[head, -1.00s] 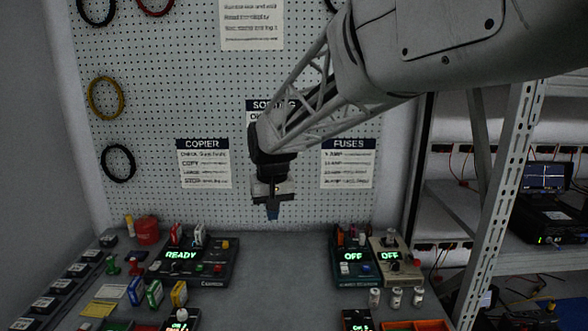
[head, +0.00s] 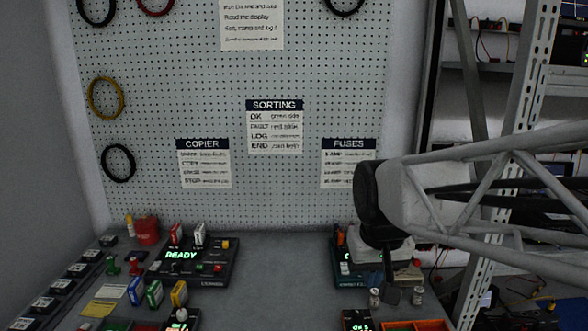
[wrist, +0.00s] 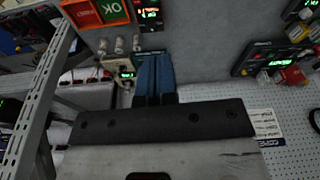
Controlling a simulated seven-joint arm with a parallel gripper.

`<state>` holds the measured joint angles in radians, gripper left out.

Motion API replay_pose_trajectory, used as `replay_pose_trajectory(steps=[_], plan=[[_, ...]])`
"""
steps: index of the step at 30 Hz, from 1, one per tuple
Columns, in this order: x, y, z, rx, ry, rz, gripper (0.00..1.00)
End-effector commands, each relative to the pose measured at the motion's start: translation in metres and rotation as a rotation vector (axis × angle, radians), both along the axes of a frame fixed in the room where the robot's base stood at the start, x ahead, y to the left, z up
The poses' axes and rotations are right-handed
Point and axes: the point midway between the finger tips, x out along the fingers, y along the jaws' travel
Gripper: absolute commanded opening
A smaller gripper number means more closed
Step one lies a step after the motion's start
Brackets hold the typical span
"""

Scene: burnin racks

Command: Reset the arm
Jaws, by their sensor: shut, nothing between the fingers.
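My arm reaches in from the right in the head view. My gripper (head: 391,295) hangs low over the right part of the bench, in front of the fuse testers. In the wrist view its two blue fingers (wrist: 155,72) are together with nothing between them.
A copier unit reading READY (head: 197,262) stands at the bench's back left. Small white jars (head: 418,296) stand close to the gripper. Orange trays (head: 430,325) lie at the front. A metal shelf upright (head: 503,180) rises at the right. The bench middle is clear.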

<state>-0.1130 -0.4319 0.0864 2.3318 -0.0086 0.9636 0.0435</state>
Motion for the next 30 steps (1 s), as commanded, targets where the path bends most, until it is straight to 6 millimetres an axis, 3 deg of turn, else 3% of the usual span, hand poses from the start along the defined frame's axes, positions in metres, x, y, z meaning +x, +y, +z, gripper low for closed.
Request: replay_pose_trajectory(steps=[9, 15, 21, 30], plan=[[-0.075, -0.035, -0.024, -0.003, -0.027, -0.060, 0.00], [-0.106, -0.046, -0.039, -0.004, -0.037, -0.085, 0.00], [-0.116, -0.049, -0.045, -0.005, -0.040, -0.094, 0.00], [-0.117, -0.049, -0.045, -0.005, -0.040, -0.094, 0.00]])
